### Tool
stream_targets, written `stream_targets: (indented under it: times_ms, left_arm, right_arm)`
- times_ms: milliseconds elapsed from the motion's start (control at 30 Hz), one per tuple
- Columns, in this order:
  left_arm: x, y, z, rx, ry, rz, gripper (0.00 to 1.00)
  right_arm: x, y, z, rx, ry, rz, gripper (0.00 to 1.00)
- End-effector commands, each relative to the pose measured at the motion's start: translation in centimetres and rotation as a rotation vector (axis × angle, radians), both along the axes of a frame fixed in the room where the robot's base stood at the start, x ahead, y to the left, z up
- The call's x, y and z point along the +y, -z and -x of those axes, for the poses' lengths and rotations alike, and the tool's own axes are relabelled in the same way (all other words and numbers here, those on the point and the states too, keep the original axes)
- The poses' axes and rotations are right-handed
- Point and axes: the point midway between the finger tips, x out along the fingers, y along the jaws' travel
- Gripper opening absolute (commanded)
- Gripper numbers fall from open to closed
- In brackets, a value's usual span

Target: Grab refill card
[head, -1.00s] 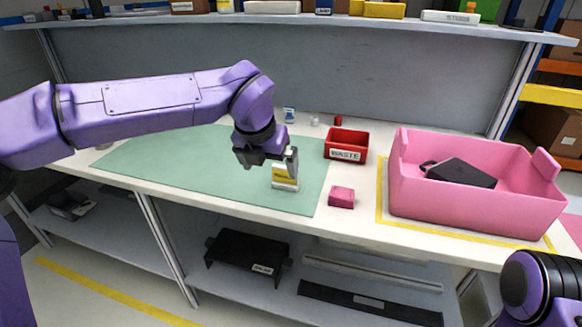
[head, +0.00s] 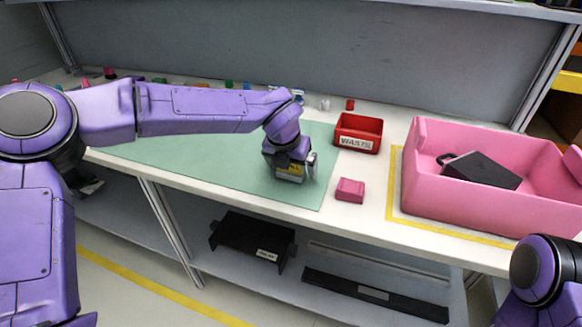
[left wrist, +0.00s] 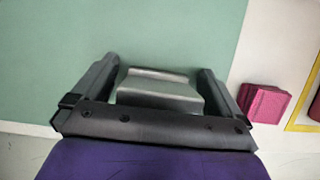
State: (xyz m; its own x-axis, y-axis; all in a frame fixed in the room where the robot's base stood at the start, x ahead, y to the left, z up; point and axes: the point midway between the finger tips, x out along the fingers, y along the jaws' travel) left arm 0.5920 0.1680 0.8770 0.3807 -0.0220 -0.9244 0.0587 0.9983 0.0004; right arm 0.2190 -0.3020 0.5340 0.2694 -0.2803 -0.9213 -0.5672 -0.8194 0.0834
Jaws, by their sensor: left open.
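A small white and yellow item (head: 290,173), perhaps the refill card in a stand, is on the green mat near its right front corner. My left gripper (head: 300,164) is low over it and hides most of it in the head view. In the left wrist view the open fingers of my left gripper (left wrist: 157,72) stand on either side of a grey, bent-looking piece (left wrist: 158,92). A gap shows beside it, and I cannot tell whether a finger touches it. My right gripper is out of view.
A pink block (head: 349,190) lies just right of the green mat (head: 190,160). A red WASTE bin (head: 359,145) stands behind it. A large pink crate (head: 480,208) with a dark case (head: 482,171) inside is on the right. Small items line the back.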

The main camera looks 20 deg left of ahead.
Motion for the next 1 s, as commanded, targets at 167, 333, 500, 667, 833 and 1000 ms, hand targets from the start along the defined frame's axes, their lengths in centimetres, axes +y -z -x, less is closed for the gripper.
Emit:
stream_targets:
  times_ms: [167,333,500,667,833,1000]
  left_arm:
    - [0.0,0.1,-0.1,-0.001,0.000,0.000,1.00]
    - [0.0,0.1,0.0,-0.001,0.000,0.000,0.54]
    - [0.0,0.0,0.0,-0.001,0.000,0.001,0.49]
    - [0.0,-0.3,-0.1,-0.002,0.000,0.000,0.49]
    - [0.0,-3.5,-0.1,-0.006,-0.002,0.003,0.49]
    - [-2.7,-7.8,2.8,-0.007,0.003,0.000,0.49]
  right_arm:
    - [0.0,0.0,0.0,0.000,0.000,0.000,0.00]
    - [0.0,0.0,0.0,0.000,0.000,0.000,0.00]
    - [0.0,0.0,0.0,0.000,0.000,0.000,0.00]
    - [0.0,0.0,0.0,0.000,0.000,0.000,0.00]
    - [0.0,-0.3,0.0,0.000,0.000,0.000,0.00]
    - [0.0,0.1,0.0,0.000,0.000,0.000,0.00]
